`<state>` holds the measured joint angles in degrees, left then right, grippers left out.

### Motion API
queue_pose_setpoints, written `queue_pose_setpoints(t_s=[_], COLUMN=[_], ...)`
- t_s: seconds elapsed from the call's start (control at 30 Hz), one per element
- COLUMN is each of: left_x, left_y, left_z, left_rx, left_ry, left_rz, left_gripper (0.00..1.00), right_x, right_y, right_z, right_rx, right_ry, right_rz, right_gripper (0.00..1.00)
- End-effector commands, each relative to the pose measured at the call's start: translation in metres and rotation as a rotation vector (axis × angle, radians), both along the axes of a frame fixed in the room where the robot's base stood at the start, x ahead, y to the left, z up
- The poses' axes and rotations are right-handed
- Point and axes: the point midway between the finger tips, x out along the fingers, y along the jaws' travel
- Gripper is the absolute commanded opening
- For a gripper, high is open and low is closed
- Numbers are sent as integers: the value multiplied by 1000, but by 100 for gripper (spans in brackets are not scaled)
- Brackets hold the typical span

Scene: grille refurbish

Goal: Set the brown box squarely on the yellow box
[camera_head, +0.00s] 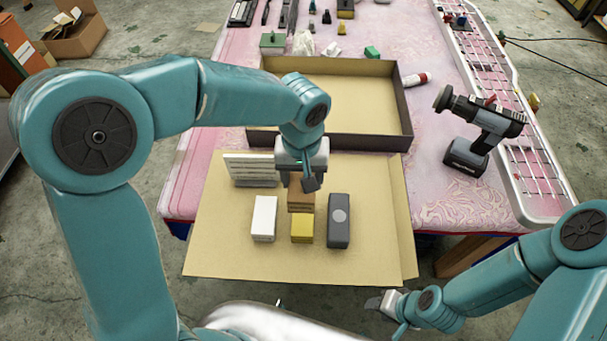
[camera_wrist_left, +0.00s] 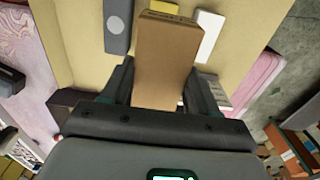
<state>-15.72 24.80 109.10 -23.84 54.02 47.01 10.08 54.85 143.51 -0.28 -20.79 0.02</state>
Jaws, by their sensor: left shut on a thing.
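My left gripper (camera_head: 302,185) is shut on the brown box (camera_head: 300,201) and points down at it. In the left wrist view the brown box (camera_wrist_left: 165,55) sits between the two fingers of the left gripper (camera_wrist_left: 168,88). The yellow box (camera_head: 302,229) stands on the cardboard sheet, just in front of the brown box in the head view. The brown box hides its far part; I cannot tell whether the two touch. The yellow box shows only as a strip at the top of the wrist view (camera_wrist_left: 165,6). My right gripper (camera_head: 383,303) is low at the bottom, away from the boxes; its jaws are unclear.
A white box (camera_head: 264,218) stands left of the yellow box and a dark grey box (camera_head: 339,220) right of it, both close. An open tray (camera_head: 405,100) is farther back. A drill (camera_head: 482,125) stands at right.

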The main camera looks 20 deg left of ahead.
Motion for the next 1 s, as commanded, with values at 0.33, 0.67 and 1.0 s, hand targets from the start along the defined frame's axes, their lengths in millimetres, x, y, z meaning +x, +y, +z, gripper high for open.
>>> queue_pose_setpoints(t_s=[0.33,0.67,1.0], left_x=[0,0,1], left_y=[-1,-2,-2], left_z=[-43,-80,-113], left_rx=[1,0,0], left_ry=[1,0,-1], left_rz=[1,1,1], left_gripper=[25,25,25], right_x=[0,0,0], right_y=[0,0,0], right_z=[-39,-71,-101], right_rx=[0,0,0], right_ry=[0,0,0], right_rz=[0,0,0], right_gripper=[43,43,43])
